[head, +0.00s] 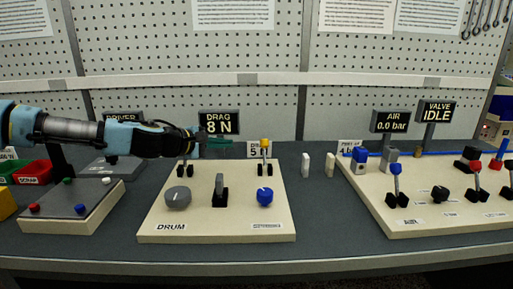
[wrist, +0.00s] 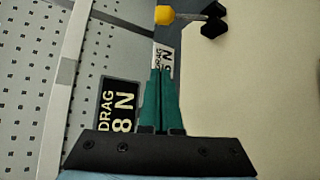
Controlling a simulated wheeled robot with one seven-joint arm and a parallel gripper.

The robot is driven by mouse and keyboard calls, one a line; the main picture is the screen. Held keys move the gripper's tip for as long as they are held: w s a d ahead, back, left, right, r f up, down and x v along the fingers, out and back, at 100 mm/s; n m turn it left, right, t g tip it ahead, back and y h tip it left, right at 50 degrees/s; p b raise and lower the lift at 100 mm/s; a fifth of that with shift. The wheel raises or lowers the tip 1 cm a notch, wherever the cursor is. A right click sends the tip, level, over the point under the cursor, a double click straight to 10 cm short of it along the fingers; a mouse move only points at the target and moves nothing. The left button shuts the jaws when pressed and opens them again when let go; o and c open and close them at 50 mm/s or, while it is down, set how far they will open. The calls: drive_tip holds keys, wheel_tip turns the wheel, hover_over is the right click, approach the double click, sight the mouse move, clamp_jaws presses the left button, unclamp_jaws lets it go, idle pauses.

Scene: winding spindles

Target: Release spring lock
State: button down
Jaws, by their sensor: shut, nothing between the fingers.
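My gripper (head: 222,145) is shut and empty, above the back of the cream DRUM board (head: 218,233) in the head view. In the wrist view its green fingers (wrist: 160,80) lie together and point toward a lever with a yellow knob (wrist: 165,15). The same yellow-knobbed lever (head: 265,146) stands upright at the board's back right, to the right of my fingertips and apart from them. A second black-based lever (head: 184,170) at the back left is partly hidden by my arm. No part is clearly labelled as the spring lock.
A DRAG display (head: 219,123) reads 8 N behind my gripper. An air-valve board (head: 430,205) stands right. A button box (head: 72,205) and bins stand left.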

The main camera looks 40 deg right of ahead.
sight(264, 143)
drive_tip(key=p+x, duration=0.3)
drive_tip(key=x, duration=0.7)
drive_tip(key=shift+d, duration=0.15)
drive_tip(key=shift+s+a+r+p, duration=0.2)
drive_tip(key=shift+s+r+p, duration=0.1)
drive_tip(key=shift+s, duration=0.25)
drive_tip(key=shift+s+a+r+p, duration=0.25)
drive_tip(key=shift+s+r, duration=0.1)
drive_tip(key=shift+s, duration=0.25)
drive_tip(key=shift+s+r, duration=0.1)
drive_tip(key=shift+s, duration=0.65)
drive_tip(key=shift+a+b, duration=0.1)
drive_tip(key=shift+b, duration=0.25)
drive_tip(key=shift+s+r+m+h+b, duration=0.1)
drive_tip(key=shift+s+m+h+b, duration=0.05)
drive_tip(key=shift+m+h+b, duration=0.15)
